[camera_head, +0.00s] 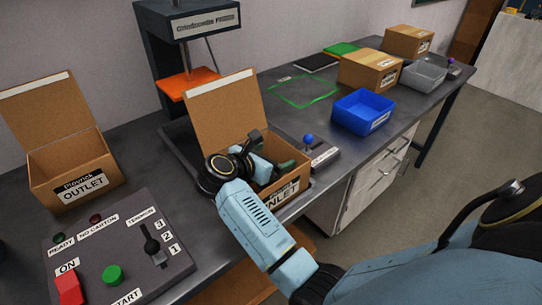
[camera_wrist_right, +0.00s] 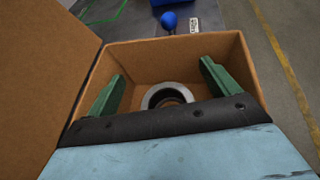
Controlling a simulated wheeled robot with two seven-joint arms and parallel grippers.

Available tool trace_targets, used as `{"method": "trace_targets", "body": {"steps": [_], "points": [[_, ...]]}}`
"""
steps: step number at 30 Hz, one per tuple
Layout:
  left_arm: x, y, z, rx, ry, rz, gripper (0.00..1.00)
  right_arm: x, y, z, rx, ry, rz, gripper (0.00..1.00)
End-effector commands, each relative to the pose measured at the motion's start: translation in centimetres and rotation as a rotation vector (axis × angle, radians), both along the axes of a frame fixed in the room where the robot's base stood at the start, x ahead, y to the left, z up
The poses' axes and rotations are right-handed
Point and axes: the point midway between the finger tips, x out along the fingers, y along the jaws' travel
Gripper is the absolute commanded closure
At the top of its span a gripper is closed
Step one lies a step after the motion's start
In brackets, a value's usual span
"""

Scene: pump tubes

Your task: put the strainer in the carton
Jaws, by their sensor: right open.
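The open carton (camera_head: 284,194) labelled INLET stands on the bench with its lid raised; in the right wrist view its inner wall (camera_wrist_right: 165,58) shows. My right gripper (camera_head: 273,165) reaches into this carton from above. In the right wrist view its green fingers (camera_wrist_right: 163,78) are spread wide apart. Between and beyond them, a round grey ring with a dark centre (camera_wrist_right: 168,90) lies inside the carton; it looks like the strainer, but its lower part is hidden by the gripper body. The ring is apart from both fingers. My left gripper is not in view.
Another open carton (camera_head: 71,174) labelled OUTLET stands at the left. A control box (camera_head: 120,240) with buttons is in front of it. A blue-knobbed lever box (camera_head: 318,152), a blue bin (camera_head: 362,111) and closed boxes (camera_head: 369,69) stand to the right. An orange press plate (camera_head: 190,84) is behind.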

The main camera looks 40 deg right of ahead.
Motion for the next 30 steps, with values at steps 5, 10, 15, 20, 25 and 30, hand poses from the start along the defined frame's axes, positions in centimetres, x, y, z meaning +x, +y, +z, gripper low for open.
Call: {"method": "trace_targets", "body": {"steps": [5,10,15,20,25,30], "points": [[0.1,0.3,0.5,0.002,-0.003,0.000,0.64,0.0,0.0,0.5,-0.001,0.000,0.000,0.12],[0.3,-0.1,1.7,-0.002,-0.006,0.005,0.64,-0.1,0.8,1.7,0.004,-0.002,0.003,0.12],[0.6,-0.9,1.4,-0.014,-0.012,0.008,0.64,-1.0,3.9,2.8,0.006,-0.002,0.003,0.12],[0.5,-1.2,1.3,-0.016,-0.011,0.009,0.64,-1.6,5.9,3.6,0.003,-0.001,0.001,0.12],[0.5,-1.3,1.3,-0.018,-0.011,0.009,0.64,-1.9,6.7,4.0,0.001,0.000,0.000,0.12],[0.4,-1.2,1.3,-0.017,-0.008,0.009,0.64,-1.9,6.7,4.1,0.000,0.000,0.000,0.12]]}}
